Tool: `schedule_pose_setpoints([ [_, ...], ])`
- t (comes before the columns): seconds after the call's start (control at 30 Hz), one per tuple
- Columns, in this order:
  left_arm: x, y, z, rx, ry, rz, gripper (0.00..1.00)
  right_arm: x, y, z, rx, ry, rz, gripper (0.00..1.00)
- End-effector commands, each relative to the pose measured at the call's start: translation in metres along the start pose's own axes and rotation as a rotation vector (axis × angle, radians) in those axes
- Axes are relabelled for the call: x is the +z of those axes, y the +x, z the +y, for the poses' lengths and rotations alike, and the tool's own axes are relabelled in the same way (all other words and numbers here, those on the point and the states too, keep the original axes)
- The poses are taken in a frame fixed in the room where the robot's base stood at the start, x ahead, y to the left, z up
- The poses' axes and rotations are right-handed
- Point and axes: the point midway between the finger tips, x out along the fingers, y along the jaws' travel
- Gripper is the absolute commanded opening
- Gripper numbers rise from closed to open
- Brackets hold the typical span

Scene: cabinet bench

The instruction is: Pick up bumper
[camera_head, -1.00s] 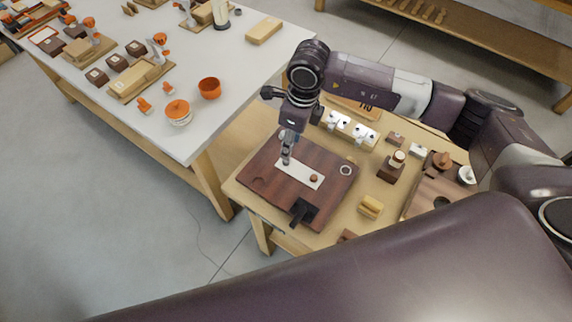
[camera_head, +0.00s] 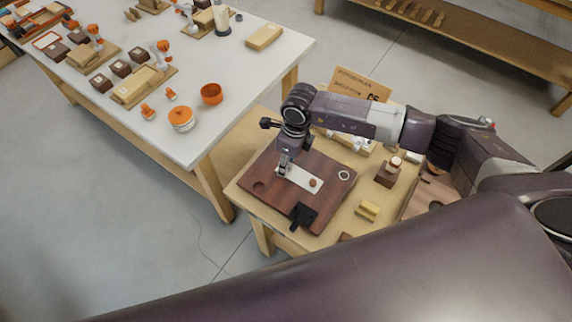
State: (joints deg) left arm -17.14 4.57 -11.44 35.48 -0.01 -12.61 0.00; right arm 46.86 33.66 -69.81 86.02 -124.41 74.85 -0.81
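A dark reddish-brown board (camera_head: 310,205) lies on the small wooden bench. A pale strip (camera_head: 299,178) lies on it, with a small round brown piece (camera_head: 312,183) near its right end. A white ring (camera_head: 344,174) lies near the board's right corner. I cannot tell for sure which small piece is the bumper. My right gripper (camera_head: 283,171) points down at the left end of the pale strip, left of the brown piece. Its fingertips are too small to tell whether they are apart or hold anything. My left gripper is not in view.
A black piece (camera_head: 302,214) lies at the board's front edge. A yellow block (camera_head: 368,210) and a dark block with a pale top (camera_head: 388,172) stand right of the board. A lettered wooden sign (camera_head: 360,84) is behind my arm. A white table (camera_head: 230,105) with orange items stands left.

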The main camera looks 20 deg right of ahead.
Motion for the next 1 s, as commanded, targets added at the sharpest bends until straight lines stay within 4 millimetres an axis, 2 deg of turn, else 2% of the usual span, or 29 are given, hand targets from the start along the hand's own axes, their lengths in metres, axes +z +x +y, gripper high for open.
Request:
schedule_pose_setpoints([
  [0.03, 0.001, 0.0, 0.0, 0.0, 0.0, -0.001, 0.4, 0.0, 0.0, 0.0, 0.0, 0.0, 0.0, 0.34],
  [0.3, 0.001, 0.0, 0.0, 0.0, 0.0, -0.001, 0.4, 0.0, 0.0, 0.0, 0.0, 0.001, 0.0, 0.07],
  [0.77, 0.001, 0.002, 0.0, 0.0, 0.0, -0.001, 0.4, 0.001, -0.005, -0.001, -0.001, 0.001, -0.001, 0.07],
  [0.87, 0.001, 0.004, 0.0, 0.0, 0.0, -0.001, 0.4, 0.002, -0.013, -0.001, 0.0, 0.001, -0.002, 0.07],
  [1.0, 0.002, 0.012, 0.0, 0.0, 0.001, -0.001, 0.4, 0.005, -0.036, -0.002, -0.003, -0.001, -0.005, 0.07],
])
